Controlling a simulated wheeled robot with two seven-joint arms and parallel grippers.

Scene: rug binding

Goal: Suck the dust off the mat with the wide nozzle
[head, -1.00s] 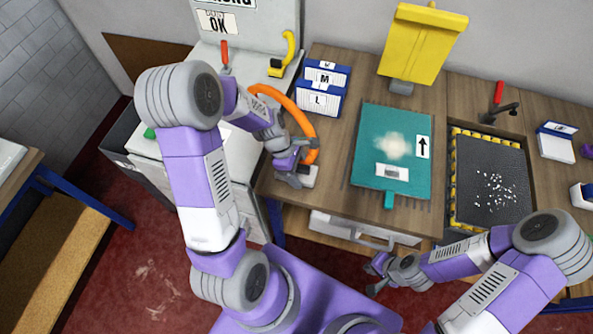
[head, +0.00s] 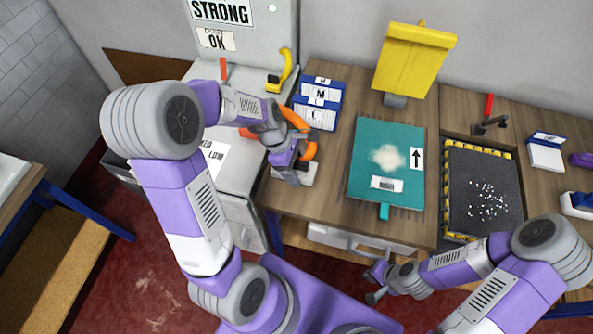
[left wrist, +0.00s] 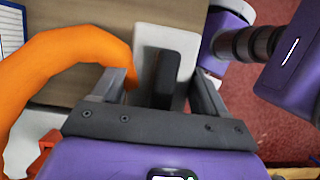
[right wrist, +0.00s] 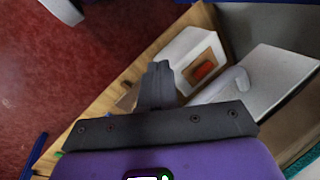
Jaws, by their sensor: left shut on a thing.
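The teal mat (head: 357,172) lies flat on the wooden table with a pale dust patch (head: 389,157) near its middle. It bears a white label and an arrow card. My left gripper (head: 291,172) is left of the mat, shut on the dark grip (left wrist: 157,72) of a white nozzle head (head: 303,173) at the end of the orange hose (head: 311,149). The white head (left wrist: 182,38) is over the table's left part, apart from the mat; whether it touches the table I cannot tell. My right gripper (head: 371,286) is shut and empty in front of the table; its fingers meet in the right wrist view (right wrist: 157,85).
Blue M and L boxes (head: 315,117) stand behind the nozzle. A yellow bin-like thing (head: 413,60) is behind the mat. A dark tray (head: 482,165) with white bits lies right of it.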

